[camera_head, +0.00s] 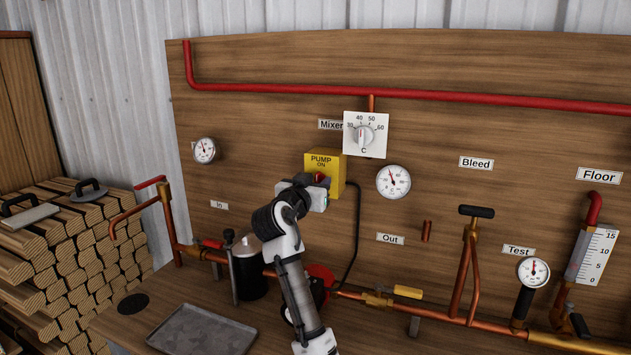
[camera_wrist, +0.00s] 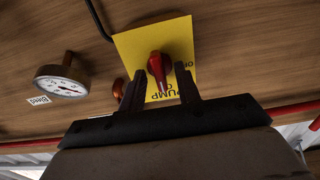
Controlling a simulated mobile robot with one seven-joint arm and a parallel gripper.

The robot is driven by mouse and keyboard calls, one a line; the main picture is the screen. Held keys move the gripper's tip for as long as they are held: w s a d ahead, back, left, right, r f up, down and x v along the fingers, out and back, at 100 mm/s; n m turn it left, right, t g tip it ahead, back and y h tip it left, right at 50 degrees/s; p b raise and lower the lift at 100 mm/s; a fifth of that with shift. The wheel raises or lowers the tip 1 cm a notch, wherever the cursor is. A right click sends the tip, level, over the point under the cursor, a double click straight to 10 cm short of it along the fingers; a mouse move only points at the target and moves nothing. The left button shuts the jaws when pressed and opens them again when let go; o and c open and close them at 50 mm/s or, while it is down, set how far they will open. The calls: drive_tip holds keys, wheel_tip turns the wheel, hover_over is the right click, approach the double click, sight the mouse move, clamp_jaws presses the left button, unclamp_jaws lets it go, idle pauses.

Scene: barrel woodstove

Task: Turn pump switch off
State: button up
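The yellow pump box (camera_head: 338,165) is on the wooden panel, with "PUMP ON" readable on its front. In the wrist view the yellow box face (camera_wrist: 132,45) appears upside down, with a red switch handle (camera_wrist: 158,70) on it. The handle's narrow end points toward the "PUMP" and partly covered "ON" lettering; "OF" shows at the right edge. My gripper (camera_head: 320,180) is in front of the box. In the wrist view my gripper (camera_wrist: 160,92) is open, one finger on each side of the handle, with gaps visible. Contact with the box cannot be told.
The mixer dial (camera_head: 365,134) is just above right of the box, and a round gauge (camera_head: 393,181) is to its right. A black cable (camera_head: 357,220) hangs from the box. Copper pipes (camera_head: 350,294) and a dark canister (camera_head: 250,268) are below. Firewood (camera_head: 75,250) is stacked at left.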

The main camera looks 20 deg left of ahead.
drive_tip(key=shift+c, duration=0.2)
drive_tip(key=c, duration=0.6)
drive_tip(key=shift+o, duration=0.2)
drive_tip(key=n+p, duration=0.1)
drive_tip(key=n, duration=0.2)
drive_tip(key=shift+a+n, duration=0.1)
drive_tip(key=shift+n, duration=0.3)
drive_tip(key=shift+a+f+n+p, duration=0.15)
drive_tip(key=shift+n+p, duration=1.3)
drive_tip(key=shift+n, duration=2.1)
drive_tip(key=shift+f+n+p, duration=0.1)
drive_tip(key=shift+n+p, duration=1.3)
drive_tip(key=shift+n, duration=2.15)
